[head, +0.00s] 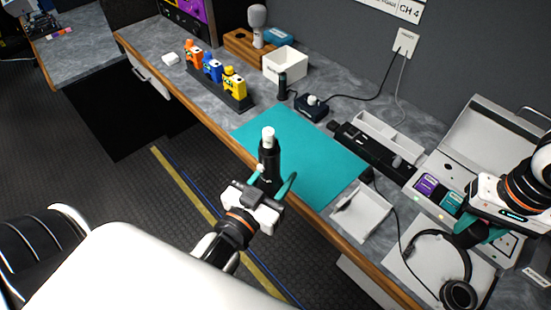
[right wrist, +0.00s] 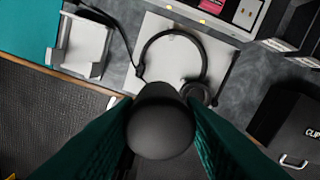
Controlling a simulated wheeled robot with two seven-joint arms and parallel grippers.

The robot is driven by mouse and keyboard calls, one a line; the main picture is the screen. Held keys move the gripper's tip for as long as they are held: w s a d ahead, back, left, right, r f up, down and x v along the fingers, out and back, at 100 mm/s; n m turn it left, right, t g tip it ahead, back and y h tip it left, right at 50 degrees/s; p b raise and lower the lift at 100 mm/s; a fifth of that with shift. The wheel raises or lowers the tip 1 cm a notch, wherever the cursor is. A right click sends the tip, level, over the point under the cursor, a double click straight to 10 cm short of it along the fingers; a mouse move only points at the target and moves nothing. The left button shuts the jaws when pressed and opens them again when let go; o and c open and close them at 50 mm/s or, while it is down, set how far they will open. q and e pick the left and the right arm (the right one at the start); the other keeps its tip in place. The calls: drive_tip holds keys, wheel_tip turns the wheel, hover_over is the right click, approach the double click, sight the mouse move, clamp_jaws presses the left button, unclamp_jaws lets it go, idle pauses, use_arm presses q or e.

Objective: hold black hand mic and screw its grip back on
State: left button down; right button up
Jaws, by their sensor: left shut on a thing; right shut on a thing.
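The black hand mic (head: 268,158) stands roughly upright in my left gripper (head: 272,186), above the front edge of the teal mat. A pale narrow cylinder (head: 268,135) sticks up from its top. The left fingers are closed around its lower part and hide it. My right gripper (head: 478,236) is far to the right, above the headphones. It is shut on a dark rounded piece, likely the mic's grip (right wrist: 161,122), which sits between the teal fingers in the right wrist view. The two pieces are well apart.
The teal mat (head: 305,150) is bare. A white open tray (head: 362,214) and headphones (head: 440,262) lie on the right. An open grey case (head: 492,135) stands right.

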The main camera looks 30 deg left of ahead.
use_arm(q)
drive_tip(key=w+d+m+g+h, duration=0.4)
drive_tip(key=d+m+h, duration=0.3)
drive_tip(key=d+h, duration=0.3)
drive_tip(key=shift+w+d+r, duration=0.45)
drive_tip(key=shift+w+d, duration=0.25)
drive_tip(key=shift+d, duration=0.5)
use_arm(e)
drive_tip(key=w+a+r, duration=0.5)
drive_tip(key=a+r, duration=0.4)
drive_tip(key=a, duration=0.3)
drive_tip(key=s+a+r+n, duration=0.1)
drive_tip(key=s+a+r, duration=0.3)
drive_tip(key=a+r, duration=0.5)
drive_tip(key=a, duration=0.4)
drive_tip(key=shift+a+r, duration=0.2)
drive_tip(key=shift+r, duration=0.15)
drive_tip(key=shift+f, duration=0.15)
